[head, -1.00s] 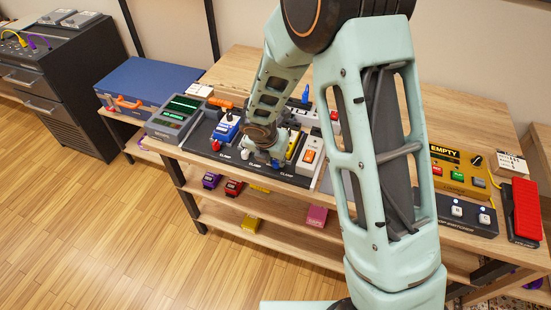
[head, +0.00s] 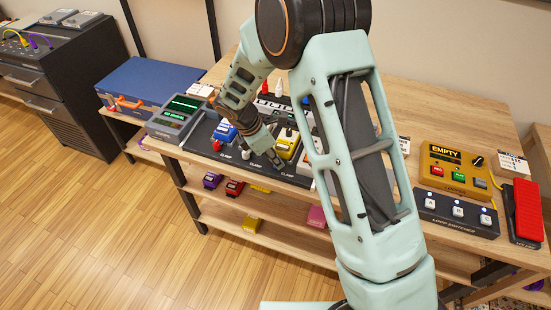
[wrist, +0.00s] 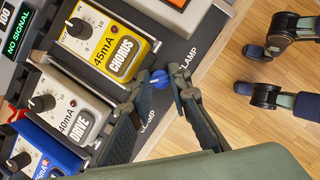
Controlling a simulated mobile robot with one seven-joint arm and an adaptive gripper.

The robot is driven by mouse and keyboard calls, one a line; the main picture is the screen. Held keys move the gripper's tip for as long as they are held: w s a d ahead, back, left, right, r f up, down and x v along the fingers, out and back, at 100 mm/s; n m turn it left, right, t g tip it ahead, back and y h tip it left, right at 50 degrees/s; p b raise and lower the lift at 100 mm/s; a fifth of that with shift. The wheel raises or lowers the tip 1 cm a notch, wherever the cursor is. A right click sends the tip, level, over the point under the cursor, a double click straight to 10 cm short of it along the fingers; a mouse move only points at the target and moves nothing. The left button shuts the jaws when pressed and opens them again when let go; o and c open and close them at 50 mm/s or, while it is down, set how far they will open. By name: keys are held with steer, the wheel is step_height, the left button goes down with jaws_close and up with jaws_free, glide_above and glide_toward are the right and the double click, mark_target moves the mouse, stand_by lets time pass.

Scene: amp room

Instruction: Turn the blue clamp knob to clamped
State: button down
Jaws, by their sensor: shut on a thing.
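The blue clamp knob (wrist: 159,78) shows in the wrist view at the front edge of the dark pedalboard, beside a CLAMP label. It sits between the two fingertips of my gripper (wrist: 160,84), which is shut on it. A white mark on the knob is too small to read as a setting. The yellow CHORUS pedal (wrist: 107,47) stands just behind the knob, and the white DRIVE pedal (wrist: 65,100) is left of it. In the head view, my gripper (head: 283,164) is low at the board's front edge and the knob cannot be made out.
A yellow EMPTY box (head: 455,167), a loop switcher (head: 456,212) and a red pedal (head: 527,210) are at the right.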

steer(key=m, duration=0.2)
steer(key=m+g, duration=0.1)
steer(key=m, duration=0.1)
steer(key=shift+w+m+g, duration=0.15)
steer(key=shift+m+g, duration=0.15)
steer(key=m+g+b, duration=0.1)
steer(key=m, duration=0.3)
steer(key=shift+w+m+g, duration=0.1)
steer(key=shift+m+g, duration=0.2)
steer(key=shift+g, duration=0.1)
steer(key=c, duration=1.8)
jaws_free()
steer(key=shift+r, duration=0.1)
steer(key=v, duration=0.8)
steer(key=shift+a, duration=0.1)
